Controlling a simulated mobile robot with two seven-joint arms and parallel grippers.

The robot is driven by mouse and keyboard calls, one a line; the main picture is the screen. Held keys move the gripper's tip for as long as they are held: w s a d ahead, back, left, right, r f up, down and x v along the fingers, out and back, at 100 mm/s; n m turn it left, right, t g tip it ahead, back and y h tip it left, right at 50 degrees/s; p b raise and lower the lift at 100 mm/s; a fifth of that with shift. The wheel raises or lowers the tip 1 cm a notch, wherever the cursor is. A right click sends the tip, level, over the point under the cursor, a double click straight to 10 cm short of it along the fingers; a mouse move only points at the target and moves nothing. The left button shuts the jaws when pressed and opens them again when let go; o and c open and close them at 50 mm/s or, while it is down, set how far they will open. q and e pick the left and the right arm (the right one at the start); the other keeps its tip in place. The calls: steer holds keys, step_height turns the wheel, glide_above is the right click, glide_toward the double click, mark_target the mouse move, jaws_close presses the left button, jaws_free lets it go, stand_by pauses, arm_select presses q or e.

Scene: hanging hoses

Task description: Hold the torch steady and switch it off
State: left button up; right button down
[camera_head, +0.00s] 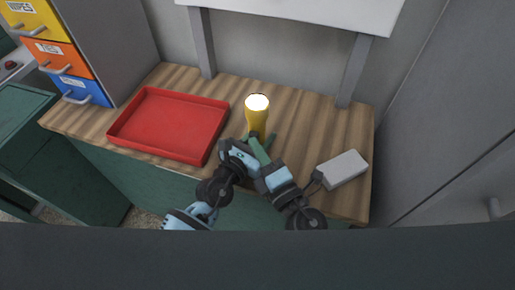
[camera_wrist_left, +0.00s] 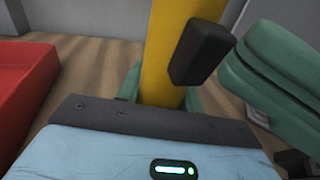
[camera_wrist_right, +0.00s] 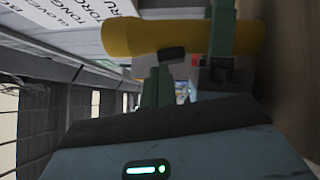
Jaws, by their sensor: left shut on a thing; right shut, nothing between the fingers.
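The yellow torch (camera_head: 257,120) stands upright over the wooden worktop, its lens end up and glowing bright. In the left wrist view the torch body (camera_wrist_left: 165,55) rises between my left gripper's green fingers, with its black switch (camera_wrist_left: 202,50) on the side. My left gripper (camera_head: 255,141) is shut around the torch's lower part. My right gripper (camera_head: 253,143) is shut and empty, its green fingers close to the switch side. In the right wrist view its fingers (camera_wrist_right: 157,88) point at the switch (camera_wrist_right: 172,53). I cannot tell whether they touch it.
A red tray (camera_head: 170,123) lies left of the torch on the worktop (camera_head: 300,110). A grey box (camera_head: 342,168) sits at the right, close to my right arm. Coloured drawers (camera_head: 62,55) stand at the left, and a white board (camera_head: 300,12) slopes above the back.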

steer(key=shift+w+d+r, duration=0.1)
steer(key=shift+w+r, duration=0.05)
steer(key=shift+w, duration=0.05)
steer(key=shift+s, duration=0.15)
steer(key=s+d+r, duration=0.1)
steer(key=s+d, duration=0.3)
steer(key=s, duration=0.4)
steer(key=shift+s+d+r, duration=0.15)
steer(key=shift+d+r, duration=0.2)
steer(key=shift+d, duration=0.05)
arm_select(q)
steer(key=o, duration=1.1)
steer(key=shift+o, duration=0.2)
steer(key=shift+s, duration=0.1)
